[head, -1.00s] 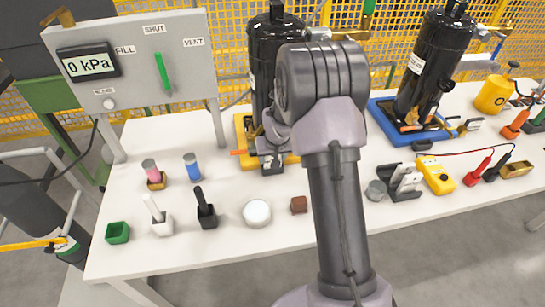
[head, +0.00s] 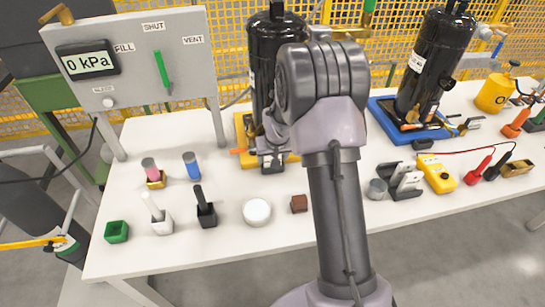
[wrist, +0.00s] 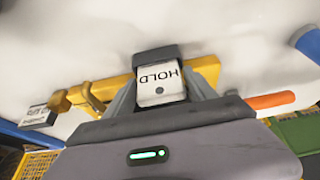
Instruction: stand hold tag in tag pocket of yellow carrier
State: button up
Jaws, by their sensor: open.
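The hold tag (wrist: 160,86) is a white plate with the word HOLD, upside down in the wrist view. It is at the dark tag pocket (wrist: 156,54) on the yellow carrier (wrist: 207,68); how deep it sits I cannot tell. My gripper (wrist: 160,80) is open, with one finger on each side of the tag and a gap visible. In the head view the yellow carrier (head: 240,127) lies under the left black compressor (head: 277,60). There my arm partly hides the gripper and tag.
A blue carrier (head: 380,112) with another black compressor (head: 430,60) stands to the right. A white round pot (head: 257,212), a brown block (head: 299,203) and a black holder (head: 206,215) stand on the table's front. The gauge panel (head: 135,65) rises at the left.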

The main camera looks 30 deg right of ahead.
jog(key=shift+r+p, duration=2.3)
jog(key=shift+r, duration=1.25)
jog(key=shift+f, duration=0.1)
